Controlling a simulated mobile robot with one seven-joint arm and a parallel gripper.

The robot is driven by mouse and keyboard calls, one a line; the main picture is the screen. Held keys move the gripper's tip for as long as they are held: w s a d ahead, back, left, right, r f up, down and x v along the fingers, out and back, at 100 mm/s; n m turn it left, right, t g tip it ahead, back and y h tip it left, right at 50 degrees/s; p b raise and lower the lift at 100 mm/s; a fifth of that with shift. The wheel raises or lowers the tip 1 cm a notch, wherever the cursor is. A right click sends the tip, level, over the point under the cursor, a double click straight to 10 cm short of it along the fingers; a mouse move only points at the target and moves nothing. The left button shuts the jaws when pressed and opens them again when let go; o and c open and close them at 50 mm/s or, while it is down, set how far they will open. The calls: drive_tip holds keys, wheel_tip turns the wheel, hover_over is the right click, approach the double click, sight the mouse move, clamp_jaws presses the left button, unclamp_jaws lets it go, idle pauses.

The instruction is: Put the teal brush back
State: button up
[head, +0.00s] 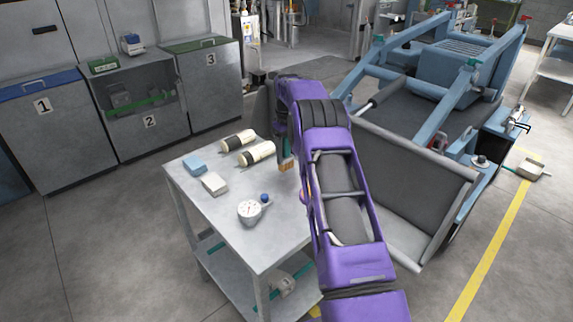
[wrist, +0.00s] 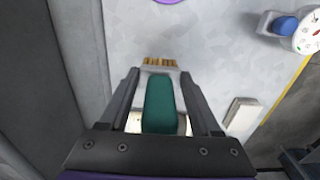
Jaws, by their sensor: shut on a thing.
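The teal brush has a teal handle (wrist: 160,103) and tan bristles (wrist: 159,62) in the wrist view. My gripper (wrist: 160,78) is shut on it, with one finger on each side. In the head view the bristles (head: 286,165) point down at the back right part of the grey table (head: 225,226). My arm hides most of the brush there, and I cannot tell whether the bristles touch the table top.
On the table are two cream cylinders with dark bands (head: 238,141), a blue block (head: 195,164), a pale block (head: 215,184) and a dial gauge (head: 250,211). Cabinets numbered 1 (head: 45,135), 2 (head: 150,128) and 3 (head: 212,88) stand behind. A blue-framed machine (head: 445,78) is at right.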

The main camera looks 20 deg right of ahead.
sight(287, 157)
wheel_tip(287, 157, down, 4)
drive_tip(key=shift+f, duration=0.1)
drive_tip(key=shift+f, duration=0.1)
drive_tip(key=o, duration=1.4)
drive_tip(key=shift+c, duration=0.2)
wheel_tip(287, 157, up, 12)
drive_tip(key=shift+r+p, duration=0.15)
drive_tip(key=shift+p, duration=0.3)
